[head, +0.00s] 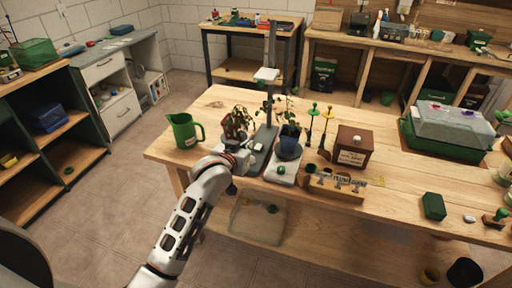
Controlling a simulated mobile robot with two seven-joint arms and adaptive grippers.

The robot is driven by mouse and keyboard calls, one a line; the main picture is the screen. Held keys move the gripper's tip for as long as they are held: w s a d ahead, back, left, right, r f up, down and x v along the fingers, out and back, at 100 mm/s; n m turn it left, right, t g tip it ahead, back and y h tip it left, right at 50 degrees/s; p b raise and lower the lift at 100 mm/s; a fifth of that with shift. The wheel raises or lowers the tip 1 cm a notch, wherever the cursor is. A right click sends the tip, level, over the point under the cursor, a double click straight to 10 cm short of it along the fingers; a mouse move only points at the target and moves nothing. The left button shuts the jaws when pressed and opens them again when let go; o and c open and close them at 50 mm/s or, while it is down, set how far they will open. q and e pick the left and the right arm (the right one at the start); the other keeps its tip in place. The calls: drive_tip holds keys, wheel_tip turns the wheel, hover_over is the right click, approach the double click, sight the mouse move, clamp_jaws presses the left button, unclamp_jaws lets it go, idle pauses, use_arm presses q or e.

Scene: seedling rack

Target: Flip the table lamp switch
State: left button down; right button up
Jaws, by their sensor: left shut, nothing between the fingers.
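The table lamp (271,50) appears to be the tall grey post on the wooden workbench (215,105), with a pale block partway up. Its grey base (264,138) stands between two potted plants. The switch is too small to make out for certain. My left gripper (234,166) is at the bench's front edge, just left of and in front of the lamp base. It is shut and holds nothing. Its fingertips are small and partly hidden, so I cannot tell whether they touch the base. My right gripper is out of view.
A green jug (185,130) stands left of the gripper. A leafy plant (236,122) is behind it, and a blue pot (289,141) stands to the right. A wooden box (353,146) and a label rack (318,184) are further right. The bench's front left is clear.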

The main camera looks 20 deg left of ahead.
use_arm(q)
drive_tip(key=b, duration=0.1)
hover_over(256, 154)
drive_tip(key=f, duration=0.3)
drive_tip(key=shift+w+f, duration=0.3)
drive_tip(key=shift+f, duration=0.1)
drive_tip(key=shift+s+f, duration=0.25)
drive_tip(key=shift+f, duration=0.65)
drive_tip(key=shift+s+f, duration=0.2)
drive_tip(key=shift+f, duration=0.85)
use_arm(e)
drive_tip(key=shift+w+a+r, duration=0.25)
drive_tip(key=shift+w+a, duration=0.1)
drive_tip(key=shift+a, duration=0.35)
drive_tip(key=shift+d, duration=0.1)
